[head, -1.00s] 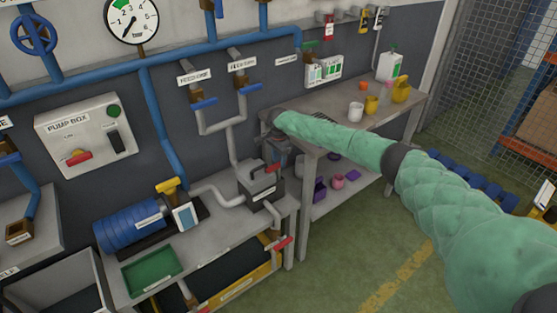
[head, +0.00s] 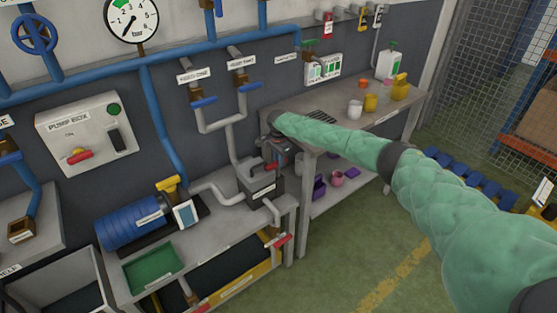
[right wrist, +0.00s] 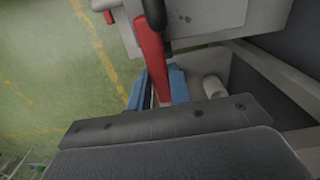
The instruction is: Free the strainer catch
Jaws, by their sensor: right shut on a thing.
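The strainer (head: 264,190) is a grey box on the pump bench, at the end of the grey pipe from the blue pump. Its red catch lever (right wrist: 151,52) shows in the right wrist view beside a black bar and the grey strainer body (right wrist: 205,18). My right gripper (head: 273,162) is at the strainer's top, partly hidden by my own wrist in the head view. In the right wrist view its blue fingers (right wrist: 158,88) are shut on the red lever. My left gripper is in neither view.
The blue pump (head: 130,228) and a green tray (head: 153,268) are on the bench to the left. A red-handled valve (head: 281,240) sits below the strainer. A side table (head: 335,128) with cups and bottles stands close to the right. Pipes run up the wall behind.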

